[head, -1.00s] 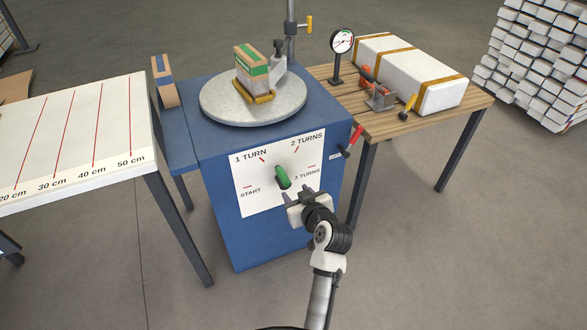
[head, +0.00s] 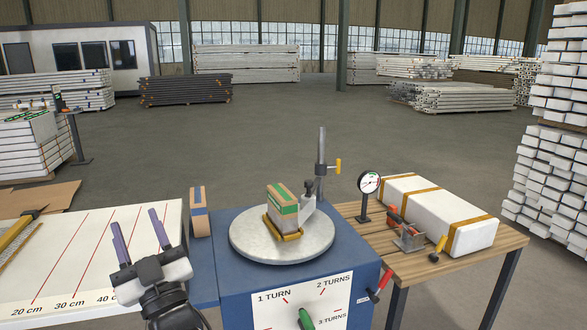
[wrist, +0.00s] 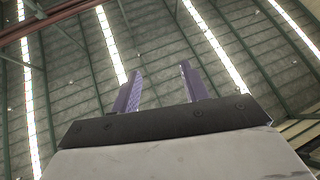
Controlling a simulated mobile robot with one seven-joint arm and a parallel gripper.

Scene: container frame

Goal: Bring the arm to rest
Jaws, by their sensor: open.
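My gripper (head: 139,236) is open and empty, with its two purple fingers pointing up in front of the white measuring table (head: 70,235) at the left of the head view. In the wrist view my gripper (wrist: 158,90) shows its fingers apart with only the roof behind them. The blue cabinet (head: 235,290) stands to the right of my gripper, apart from it. Its green knob (head: 306,319) shows at the bottom edge of the head view, below the 1 TURN and 2 TURNS marks.
A round turntable (head: 265,247) on the cabinet bears a strapped block (head: 283,205). A wooden table (head: 475,255) at right holds a dial gauge (head: 369,183) and a white strapped package (head: 435,212). Open floor lies behind.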

